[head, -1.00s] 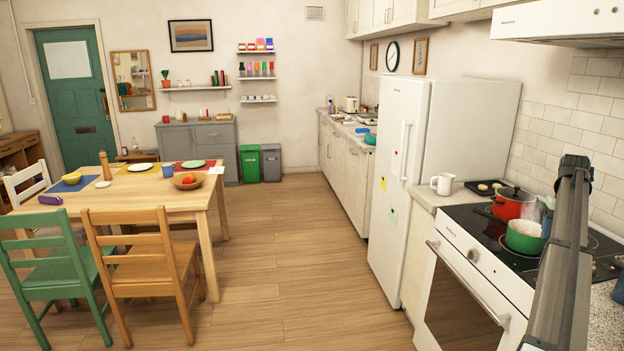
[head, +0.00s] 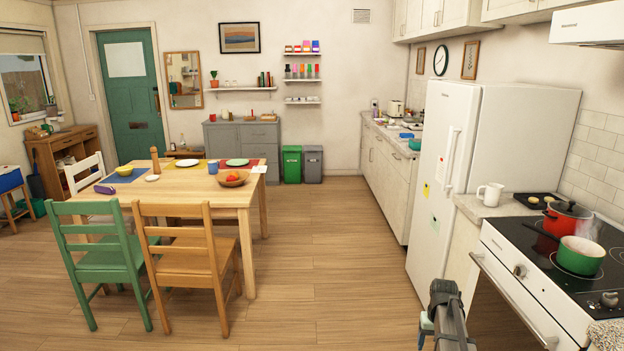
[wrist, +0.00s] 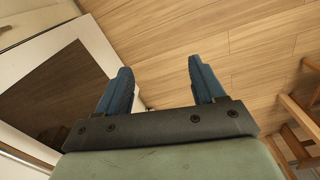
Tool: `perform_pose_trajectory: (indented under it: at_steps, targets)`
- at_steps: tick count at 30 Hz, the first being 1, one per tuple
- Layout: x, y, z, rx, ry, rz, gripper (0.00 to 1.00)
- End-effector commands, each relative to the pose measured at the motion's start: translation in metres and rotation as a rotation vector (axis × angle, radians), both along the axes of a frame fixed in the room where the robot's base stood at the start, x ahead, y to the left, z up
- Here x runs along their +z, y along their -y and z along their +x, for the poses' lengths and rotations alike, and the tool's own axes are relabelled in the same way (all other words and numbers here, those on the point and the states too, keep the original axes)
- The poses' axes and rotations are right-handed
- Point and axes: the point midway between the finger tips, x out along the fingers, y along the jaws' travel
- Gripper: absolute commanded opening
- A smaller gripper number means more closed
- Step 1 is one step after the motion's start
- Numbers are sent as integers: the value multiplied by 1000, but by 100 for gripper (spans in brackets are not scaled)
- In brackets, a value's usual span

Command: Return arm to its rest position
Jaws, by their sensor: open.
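My gripper (wrist: 159,68) is open and empty in the wrist view. Its two blue fingers stand well apart above the wooden floor, with nothing between them. Part of my dark grey arm (head: 450,315) shows at the bottom of the head view, low in front of the counter and stove. My gripper's fingers cannot be made out clearly in the head view.
The stove (head: 540,270) stands at the right, bearing a red pot (head: 563,222) and a green pot (head: 580,262). A white fridge (head: 490,160) is behind it. The table (head: 205,188) and chairs are at the left. Floor (head: 325,265) between is clear.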

Motion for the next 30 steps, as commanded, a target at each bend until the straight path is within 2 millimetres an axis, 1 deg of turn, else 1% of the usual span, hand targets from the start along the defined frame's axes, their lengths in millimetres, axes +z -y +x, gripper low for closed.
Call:
perform_pose_trajectory:
  at_steps: [1,2,3,6,9,12,18,21,23,30]
  targets:
    - [-15,-31,-19,27,-3,3,69]
    - [-23,-46,-25,38,-4,6,69]
    - [-32,-64,-34,53,-2,7,69]
    - [-54,-107,-59,92,-3,11,69]
    - [-70,-141,-82,124,-1,15,69]
    - [-82,-166,-102,150,-1,17,69]
    - [-99,-205,-138,192,-1,22,69]
    - [-106,-219,-154,208,-3,25,69]
    - [-116,-216,-156,204,-22,27,69]
    - [-150,-215,-186,201,-96,34,69]
